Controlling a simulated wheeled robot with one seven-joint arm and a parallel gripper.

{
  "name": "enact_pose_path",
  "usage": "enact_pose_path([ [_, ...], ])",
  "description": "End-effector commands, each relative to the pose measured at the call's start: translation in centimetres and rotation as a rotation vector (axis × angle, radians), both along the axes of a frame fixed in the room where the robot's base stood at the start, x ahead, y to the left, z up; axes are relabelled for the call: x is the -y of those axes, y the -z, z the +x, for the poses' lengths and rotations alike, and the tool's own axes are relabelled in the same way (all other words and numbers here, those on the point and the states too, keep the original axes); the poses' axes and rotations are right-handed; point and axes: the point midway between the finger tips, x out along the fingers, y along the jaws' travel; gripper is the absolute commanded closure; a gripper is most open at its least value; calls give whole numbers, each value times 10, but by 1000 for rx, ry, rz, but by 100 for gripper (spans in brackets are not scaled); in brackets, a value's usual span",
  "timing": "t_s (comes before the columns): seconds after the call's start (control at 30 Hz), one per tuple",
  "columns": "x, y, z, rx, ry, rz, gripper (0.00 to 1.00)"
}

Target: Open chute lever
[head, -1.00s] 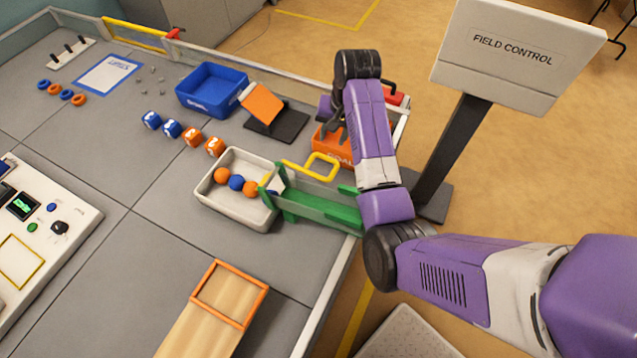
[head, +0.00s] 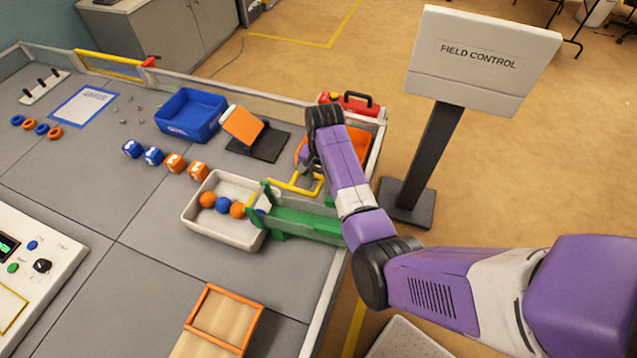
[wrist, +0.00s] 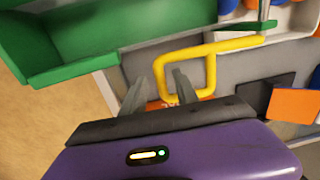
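The chute lever is a yellow loop handle (head: 283,186) reaching out from the gate end of the green chute (head: 300,222). My gripper (head: 308,176) is over the far end of the loop and partly hides it in the head view. In the wrist view the fingers (wrist: 158,88) are apart and empty, just above the loop (wrist: 215,70). One finger appears outside the loop's end bar and the other over its opening. I cannot tell whether either touches it. The green chute (wrist: 110,35) also shows in the wrist view.
A white tray (head: 196,222) with orange and blue balls sits at the chute's gate end. An orange bin (head: 355,140) stands close behind my gripper. A blue bin (head: 190,115) and a black stand with an orange panel (head: 243,126) are farther left. The field control post (head: 428,150) stands right.

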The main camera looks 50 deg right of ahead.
Motion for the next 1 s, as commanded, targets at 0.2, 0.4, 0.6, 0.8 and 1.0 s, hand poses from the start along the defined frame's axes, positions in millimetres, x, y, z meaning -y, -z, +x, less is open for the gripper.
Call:
enact_pose_path([
  [0.2, 0, 6, 0, 0, 0, 0, 64],
  [0.4, 0, 6, 0, 0, 0, 0, 76],
  [0.6, 0, 6, 0, 0, -1, 0, 100],
  [0.8, 0, 5, 0, 0, -1, 0, 100],
  [1.0, 0, 5, 0, 0, -1, 0, 100],
])
